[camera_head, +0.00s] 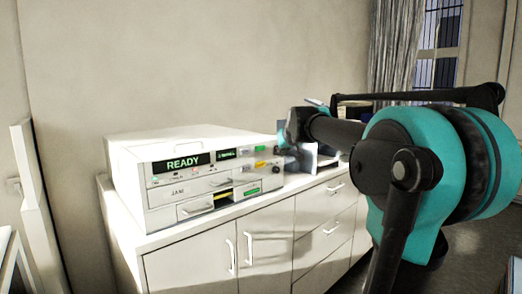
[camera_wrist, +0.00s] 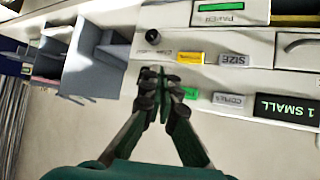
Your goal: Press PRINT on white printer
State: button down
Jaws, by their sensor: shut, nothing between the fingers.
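The white printer (camera_head: 160,200) stands on a cabinet, its main display (camera_head: 184,163) reading READY. Its front panel shows upside down in the wrist view (camera_wrist: 265,80). A green button (camera_wrist: 190,93), its label partly covered by my finger, lies beside the grey COPIES button (camera_wrist: 228,100) and the 1 SMALL display (camera_wrist: 286,109). The green button also shows in the head view (camera_head: 261,149). My gripper (camera_wrist: 163,80) is shut and empty, its fingertips in front of the panel beside the green button. I cannot tell whether they touch it.
A yellow button (camera_wrist: 190,58), a grey SIZE button (camera_wrist: 234,60) and a black knob (camera_wrist: 152,36) are close to my fingertips. A grey organizer (camera_wrist: 95,62) stands beside the printer on the white cabinet (camera_head: 190,262). The wall is behind.

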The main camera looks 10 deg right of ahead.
aim_at(260, 148)
jog(key=shift+w+a, duration=0.85)
jog(key=shift+w, duration=0.3)
jog(key=shift+w+a, duration=0.85)
jog(key=shift+w, duration=0.35)
jog(key=shift+w+a, duration=0.85)
jog(key=shift+w, duration=0.3)
jog(key=shift+w+a, duration=0.1)
jog(key=shift+w, duration=0.05)
jog(key=shift+w+a, duration=0.15)
jog(key=shift+w, duration=0.05)
jog(key=shift+w+a, duration=0.3)
jog(key=shift+w, duration=0.05)
jog(key=shift+s+d, duration=0.55)
jog(key=shift+s, duration=0.15)
